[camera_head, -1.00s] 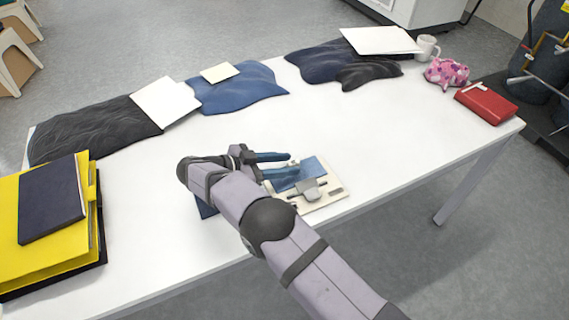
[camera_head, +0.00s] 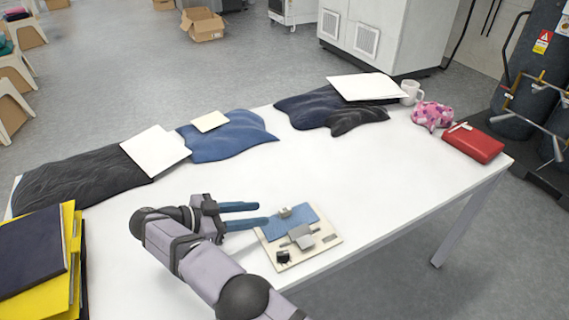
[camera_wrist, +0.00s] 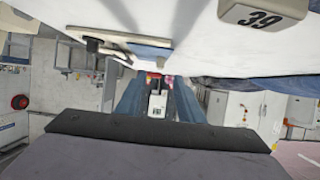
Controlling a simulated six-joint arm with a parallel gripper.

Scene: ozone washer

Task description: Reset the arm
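My gripper (camera_head: 263,213) is at the end of my arm, at the lower middle of the head view. Its two blue fingers are apart, with nothing held between them, and point right. The fingertips are beside the left edge of a cream board (camera_head: 322,250) on the table. The board carries a blue pad (camera_head: 280,226), a grey metal piece (camera_head: 302,237) and a small black part (camera_head: 283,257). In the wrist view, my open gripper (camera_wrist: 157,88) shows with both blue fingers spread.
The white table (camera_head: 330,165) has clear room in its middle. Dark and blue cloths with white sheets line its far side. Yellow folders (camera_head: 72,255) lie at left. A white mug (camera_head: 411,92), a pink patterned item (camera_head: 432,115) and a red case (camera_head: 473,143) stand at right.

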